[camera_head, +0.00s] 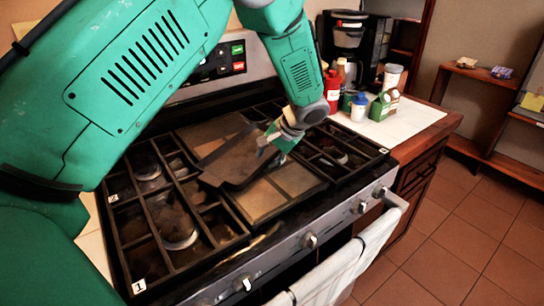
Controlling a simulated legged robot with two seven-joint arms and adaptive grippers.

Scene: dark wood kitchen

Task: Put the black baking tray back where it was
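The black baking tray (232,162) is a dark, flat, shallow piece over the middle of the stove top, set askew to the grates. I cannot tell whether it rests flat or is slightly lifted. My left gripper (268,146) reaches down from above to the tray's right edge, and its fingertips overlap that edge. The fingers are small and partly hidden, so I cannot tell whether they are closed on the tray. My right gripper is not in view.
The stove (308,241) has black grates and front knobs. A white towel (335,272) hangs on its handle. Bottles, including a red one (333,90), a green box (384,105) and a coffee maker (346,45) stand on the right counter. A low wooden shelf (490,75) is farther right.

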